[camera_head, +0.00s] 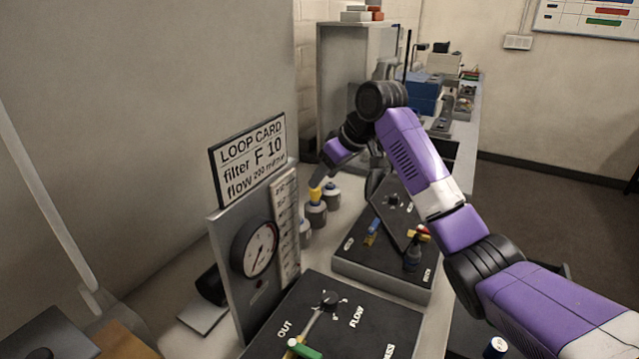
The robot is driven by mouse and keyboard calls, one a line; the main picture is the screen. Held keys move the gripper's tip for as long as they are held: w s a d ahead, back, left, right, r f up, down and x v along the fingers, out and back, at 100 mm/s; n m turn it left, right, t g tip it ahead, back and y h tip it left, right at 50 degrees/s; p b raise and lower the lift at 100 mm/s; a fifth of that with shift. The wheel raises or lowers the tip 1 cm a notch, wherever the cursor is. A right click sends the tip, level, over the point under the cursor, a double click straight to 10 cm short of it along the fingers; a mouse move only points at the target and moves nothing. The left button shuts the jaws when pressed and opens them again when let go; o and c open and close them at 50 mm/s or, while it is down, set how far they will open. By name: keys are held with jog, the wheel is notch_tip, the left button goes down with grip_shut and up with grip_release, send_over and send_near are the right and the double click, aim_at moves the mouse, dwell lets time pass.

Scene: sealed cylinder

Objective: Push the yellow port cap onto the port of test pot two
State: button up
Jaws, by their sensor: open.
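The yellow port cap (315,194) shows as a small yellow piece at the top of the middle one of three small grey pots (317,214). I cannot tell whether it is fully seated or only resting there. Another pot (332,193) stands just behind, and one (304,235) stands in front, partly hidden by the gauge panel. I cannot read which pot is number two. My gripper (321,184) is open, pointing down and left, right above the yellow cap. Its fingers are too small to show whether they touch the cap.
A gauge panel (228,262) with a loop card (249,157) stands at the left front of the pots. Dark valve boxes (375,258) (300,300) lie to the right and in front. A grey cabinet (345,70) stands behind. A little bare bench shows around the pots.

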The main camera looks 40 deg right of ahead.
jog(key=shift+v, duration=1.55)
